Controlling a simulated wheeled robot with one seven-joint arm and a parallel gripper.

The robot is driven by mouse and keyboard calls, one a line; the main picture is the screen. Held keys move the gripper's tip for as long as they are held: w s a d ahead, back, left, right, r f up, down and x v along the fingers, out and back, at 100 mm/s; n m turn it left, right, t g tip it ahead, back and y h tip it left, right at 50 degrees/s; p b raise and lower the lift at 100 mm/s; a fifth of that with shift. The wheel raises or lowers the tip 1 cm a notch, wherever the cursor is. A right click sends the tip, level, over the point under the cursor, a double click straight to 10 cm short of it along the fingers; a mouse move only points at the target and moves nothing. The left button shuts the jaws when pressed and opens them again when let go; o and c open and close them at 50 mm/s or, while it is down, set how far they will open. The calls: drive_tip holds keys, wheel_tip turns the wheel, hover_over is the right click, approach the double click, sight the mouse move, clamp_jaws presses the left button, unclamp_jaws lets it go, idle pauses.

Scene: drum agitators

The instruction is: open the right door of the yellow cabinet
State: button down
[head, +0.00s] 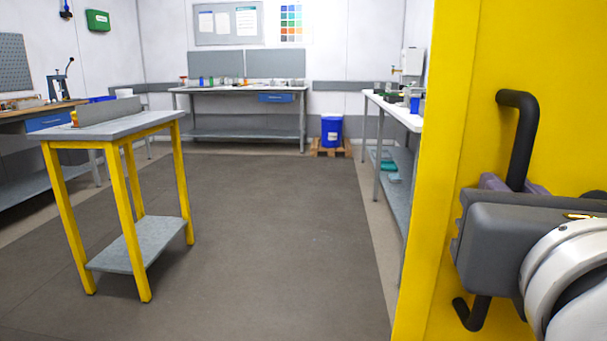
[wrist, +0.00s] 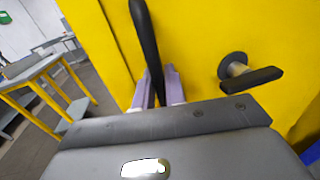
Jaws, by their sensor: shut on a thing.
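The yellow cabinet (head: 447,120) fills the right side of the head view. A black bar handle (head: 520,130) stands out from its yellow front, and it also crosses the wrist view (wrist: 147,40). My gripper (head: 512,186) is at this handle. In the wrist view its two pale purple fingers (wrist: 158,90) stand on either side of the bar and are shut on it. My gripper body hides the handle's middle. A dark lever on a round base (wrist: 250,78) sits on the yellow front to the right. I cannot tell whether the door stands slightly open.
A small table with yellow legs (head: 115,129) stands on the left. A workbench (head: 245,88) lines the back wall, with a blue bin (head: 332,130) beside it. Another bench (head: 393,110) stands just left of the cabinet. The grey floor (head: 270,230) between them is clear.

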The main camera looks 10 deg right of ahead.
drive_tip(key=c, duration=1.5)
unclamp_jaws()
drive_tip(key=shift+c, duration=0.2)
drive_tip(key=v, duration=0.7)
drive_tip(key=shift+s+a, duration=0.15)
drive_tip(key=shift+s, duration=0.2)
